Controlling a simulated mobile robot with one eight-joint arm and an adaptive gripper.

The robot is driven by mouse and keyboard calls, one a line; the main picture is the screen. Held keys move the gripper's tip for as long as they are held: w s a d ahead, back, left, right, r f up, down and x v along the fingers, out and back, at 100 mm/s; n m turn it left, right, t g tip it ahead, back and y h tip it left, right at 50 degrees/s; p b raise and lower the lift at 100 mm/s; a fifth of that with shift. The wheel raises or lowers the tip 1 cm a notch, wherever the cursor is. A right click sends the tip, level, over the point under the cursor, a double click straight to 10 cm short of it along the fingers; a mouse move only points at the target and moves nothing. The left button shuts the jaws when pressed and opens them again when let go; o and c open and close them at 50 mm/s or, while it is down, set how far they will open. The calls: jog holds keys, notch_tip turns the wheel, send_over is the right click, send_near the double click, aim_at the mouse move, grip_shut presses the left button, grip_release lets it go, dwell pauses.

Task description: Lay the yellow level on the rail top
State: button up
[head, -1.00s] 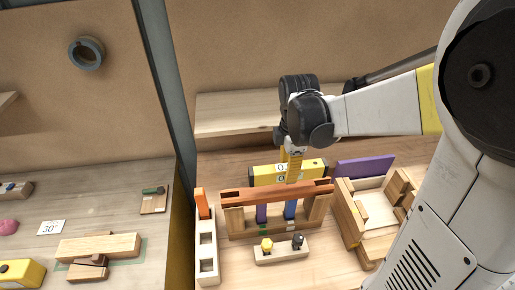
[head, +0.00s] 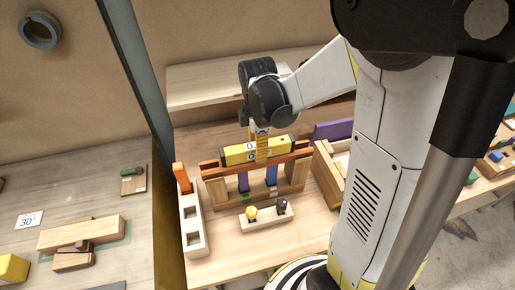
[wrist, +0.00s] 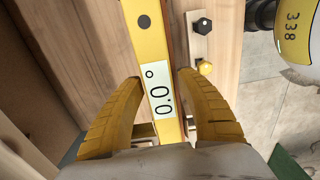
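The yellow level (head: 238,155) lies lengthwise along the reddish-brown rail (head: 215,172) in the head view, at the rail's top edge. I cannot tell whether it rests on the rail or hangs just above it. In the wrist view the level (wrist: 147,38) runs between my two fingers, its display reading 0.0°. My gripper (head: 262,147) points down from above at the level's middle; its yellow fingertips (wrist: 160,80) close on both sides of the level. The rail stands on wooden posts with purple and blue uprights (head: 271,176) beneath it.
In front of the rail is a wooden block (head: 266,217) with a yellow and a black knob. A slotted wooden piece (head: 192,225) stands left and a wooden tray (head: 328,165) right. A purple panel (head: 332,130) is behind the tray. A grey post (head: 135,70) rises at left.

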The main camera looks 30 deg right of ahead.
jog(key=shift+r, duration=0.15)
notch_tip(320, 180, up, 12)
jog(key=p, duration=0.2)
jog(key=shift+f+p, duration=0.2)
jog(key=shift+p, duration=0.1)
jog(key=s+a+r+m+t, duration=0.2)
jog(key=s+m, duration=0.3)
jog(key=m, duration=0.3)
jog(key=s+a+r+m+t, duration=0.2)
jog(key=s+a+m+t, duration=0.1)
jog(key=s+m+t, duration=0.2)
jog(key=m, duration=0.2)
jog(key=shift+a+m, duration=0.15)
jog(key=shift+m, duration=0.25)
